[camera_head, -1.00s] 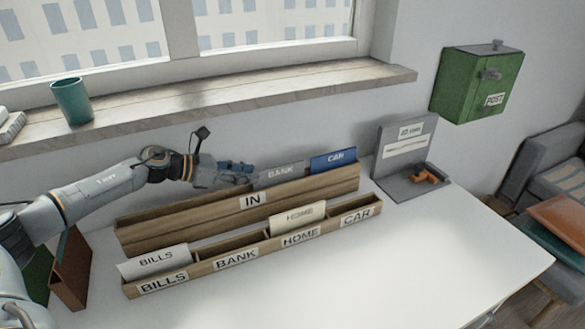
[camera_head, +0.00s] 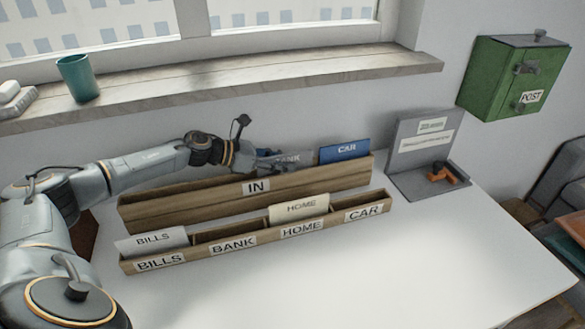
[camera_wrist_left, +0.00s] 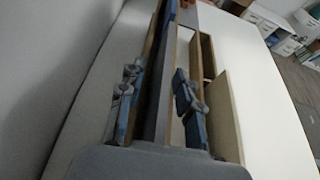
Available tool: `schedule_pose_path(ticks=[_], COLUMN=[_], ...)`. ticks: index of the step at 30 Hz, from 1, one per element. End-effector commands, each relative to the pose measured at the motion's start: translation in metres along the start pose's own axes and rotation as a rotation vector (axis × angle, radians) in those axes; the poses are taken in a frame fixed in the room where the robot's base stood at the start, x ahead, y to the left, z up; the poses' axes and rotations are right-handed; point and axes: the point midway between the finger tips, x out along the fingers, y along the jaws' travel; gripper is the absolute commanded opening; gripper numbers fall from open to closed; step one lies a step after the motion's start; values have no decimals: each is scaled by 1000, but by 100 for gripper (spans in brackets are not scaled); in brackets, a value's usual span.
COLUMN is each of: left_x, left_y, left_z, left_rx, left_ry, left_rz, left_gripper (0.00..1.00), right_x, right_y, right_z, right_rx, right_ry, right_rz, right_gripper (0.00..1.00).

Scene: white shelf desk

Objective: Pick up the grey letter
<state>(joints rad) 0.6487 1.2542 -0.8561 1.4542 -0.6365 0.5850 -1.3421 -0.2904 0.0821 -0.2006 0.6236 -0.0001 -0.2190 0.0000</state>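The grey letter (camera_head: 295,158), marked BANK, stands in the long wooden IN tray (camera_head: 180,208). My left gripper (camera_head: 274,164) is at its left end in the head view and covers part of it. In the left wrist view, the fingers of my left gripper (camera_wrist_left: 157,95) are spread, one on each side of the letter (camera_wrist_left: 161,72). Gaps show between the fingers and the letter, so it appears ungripped. My right gripper is not in view.
A blue CAR letter (camera_head: 344,150) stands right of the grey one. In front is a sorter (camera_head: 205,246) with BILLS (camera_head: 152,240) and HOME (camera_head: 300,207) letters. A grey stand (camera_head: 422,150) is at the right, with a green post box (camera_head: 510,78) on the wall. The desk front is clear.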

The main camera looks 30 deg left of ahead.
Motion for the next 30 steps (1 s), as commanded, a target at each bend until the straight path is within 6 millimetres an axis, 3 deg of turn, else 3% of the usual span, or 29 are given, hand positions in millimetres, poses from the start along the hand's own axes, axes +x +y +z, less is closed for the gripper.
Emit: schedule_pose_path(ticks=[2, 6, 7, 19, 25, 30], left_x=[-1, -1, -1, -1, -8, -5], left_y=[1, 1, 1, 0, 1, -10], left_z=[0, 0, 0, 1, 18, 9], left_rx=[0, 0, 0, 0, 3, 110], left_ry=[1, 1, 1, 2, 1, 3], left_rz=[1, 1, 1, 0, 1, 43], left_gripper=[30, 1, 0, 0, 0, 0], right_x=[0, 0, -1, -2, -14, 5], right_y=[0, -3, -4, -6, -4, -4], right_z=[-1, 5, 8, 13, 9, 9], right_rx=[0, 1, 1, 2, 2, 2], right_ry=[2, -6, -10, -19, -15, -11], right_rz=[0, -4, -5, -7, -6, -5], right_gripper=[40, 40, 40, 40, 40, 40])
